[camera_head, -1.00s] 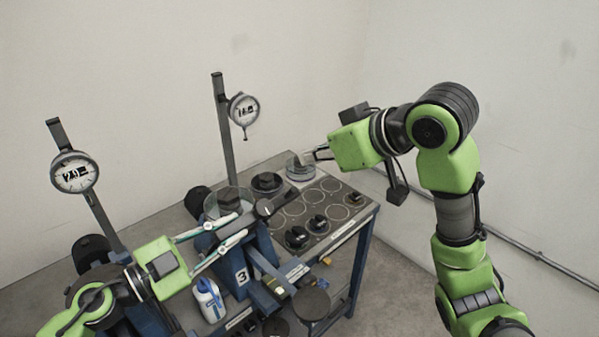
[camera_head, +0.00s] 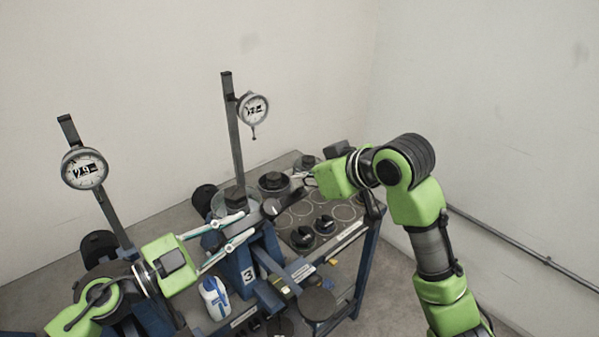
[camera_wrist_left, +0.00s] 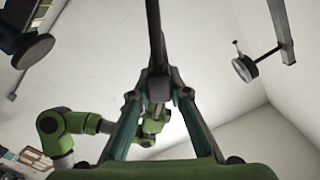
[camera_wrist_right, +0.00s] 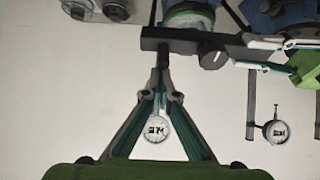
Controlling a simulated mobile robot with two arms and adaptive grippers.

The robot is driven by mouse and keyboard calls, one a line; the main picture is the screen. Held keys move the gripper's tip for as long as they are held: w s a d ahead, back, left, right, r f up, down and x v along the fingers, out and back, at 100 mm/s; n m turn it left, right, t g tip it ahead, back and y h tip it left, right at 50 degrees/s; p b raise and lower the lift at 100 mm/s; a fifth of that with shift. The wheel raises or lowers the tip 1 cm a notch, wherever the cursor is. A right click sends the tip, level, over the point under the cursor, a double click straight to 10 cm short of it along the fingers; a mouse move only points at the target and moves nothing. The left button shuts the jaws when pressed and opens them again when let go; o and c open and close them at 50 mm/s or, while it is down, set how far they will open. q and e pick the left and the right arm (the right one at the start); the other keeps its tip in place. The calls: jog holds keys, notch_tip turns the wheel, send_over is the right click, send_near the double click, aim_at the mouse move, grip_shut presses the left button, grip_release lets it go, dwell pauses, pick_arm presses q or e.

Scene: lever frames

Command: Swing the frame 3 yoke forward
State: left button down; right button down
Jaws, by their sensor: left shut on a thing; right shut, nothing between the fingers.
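The blue frame 3 (camera_head: 240,262) stands on the bench, with a white label "3" (camera_head: 247,275). A dark bar with a round knob (camera_head: 271,207), apparently its yoke, runs from the frame's top toward the back right. My left gripper (camera_head: 249,222) is shut on a dark part at the frame's top. In the left wrist view its fingers meet on a dark bar (camera_wrist_left: 154,35). My right gripper (camera_head: 305,178) is shut and empty beside the bar's far end. In the right wrist view its fingertips lie just below the dark bar (camera_wrist_right: 190,42); contact cannot be told.
A dial gauge (camera_head: 254,107) stands on a post behind frame 3, another gauge (camera_head: 84,168) further left. Black weights (camera_head: 273,181) and knobs (camera_head: 302,236) sit on the bench top (camera_head: 345,232). Floor is open at right.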

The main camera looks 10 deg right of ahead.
jog(key=shift+f, duration=0.1)
pick_arm(q)
jog(key=shift+w+a+r, duration=0.15)
pick_arm(e)
jog(key=shift+s+d+f, duration=0.45)
jog(key=shift+s+f, duration=0.2)
jog(key=shift+s, duration=0.05)
pick_arm(q)
jog(key=c, duration=2.1)
grip_release()
jog(key=shift+o, duration=1)
jog(key=shift+r, duration=0.1)
pick_arm(e)
jog(key=shift+s, duration=0.1)
